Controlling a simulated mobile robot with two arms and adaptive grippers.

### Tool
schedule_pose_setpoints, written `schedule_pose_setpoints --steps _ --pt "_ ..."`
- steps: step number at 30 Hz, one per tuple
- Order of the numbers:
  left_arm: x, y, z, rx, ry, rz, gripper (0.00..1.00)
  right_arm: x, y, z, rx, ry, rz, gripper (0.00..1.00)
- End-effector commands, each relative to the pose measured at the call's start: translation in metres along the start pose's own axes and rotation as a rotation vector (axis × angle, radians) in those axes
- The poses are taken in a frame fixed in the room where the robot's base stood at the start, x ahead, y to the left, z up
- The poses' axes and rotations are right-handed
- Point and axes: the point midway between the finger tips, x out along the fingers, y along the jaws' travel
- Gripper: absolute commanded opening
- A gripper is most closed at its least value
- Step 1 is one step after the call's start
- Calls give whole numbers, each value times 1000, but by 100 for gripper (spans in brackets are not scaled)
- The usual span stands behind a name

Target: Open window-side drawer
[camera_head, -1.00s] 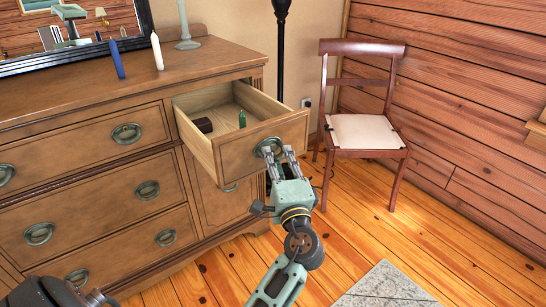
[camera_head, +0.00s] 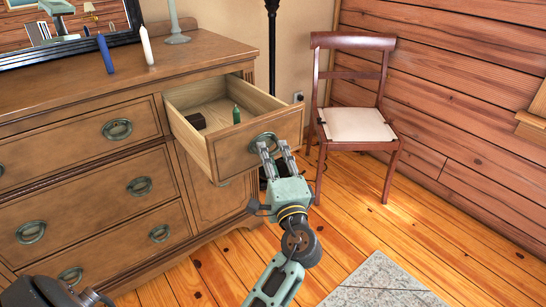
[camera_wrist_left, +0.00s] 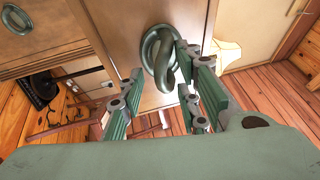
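The open drawer (camera_head: 228,146) is the top right one of a brown wooden dresser. It stands well out, with a dark block (camera_head: 195,121) and a small green bottle (camera_head: 236,115) inside. Its front bears a green-grey ring handle (camera_head: 263,141). My left gripper (camera_head: 273,145) is at this handle. In the left wrist view the ring handle (camera_wrist_left: 162,58) stands between the spread fingertips of the left gripper (camera_wrist_left: 158,62), close to the right finger, with a gap to the left one. My right gripper is not in view.
A wooden chair (camera_head: 355,124) stands right of the dresser by the log wall. A dark pole (camera_head: 272,50) stands behind the drawer. A grey rug (camera_head: 385,283) lies at the front right.

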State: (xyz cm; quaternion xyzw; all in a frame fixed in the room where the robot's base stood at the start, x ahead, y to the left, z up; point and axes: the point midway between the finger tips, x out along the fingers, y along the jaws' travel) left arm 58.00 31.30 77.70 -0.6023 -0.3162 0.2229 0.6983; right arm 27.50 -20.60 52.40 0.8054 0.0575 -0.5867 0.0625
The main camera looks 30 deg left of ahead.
Motion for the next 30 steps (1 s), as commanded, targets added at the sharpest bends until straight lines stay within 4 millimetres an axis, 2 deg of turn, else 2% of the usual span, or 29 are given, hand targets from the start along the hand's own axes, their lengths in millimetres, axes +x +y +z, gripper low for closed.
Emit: schedule_pose_setpoints --steps 11,14,24,30 --pt "-1 -2 1 1 -1 -4 29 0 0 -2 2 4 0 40" --pt "-10 -1 0 1 1 -3 29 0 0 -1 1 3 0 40" --pt "-64 -1 1 1 0 -2 29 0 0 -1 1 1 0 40" --pt "-74 -1 1 0 -3 -3 29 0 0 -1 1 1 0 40"
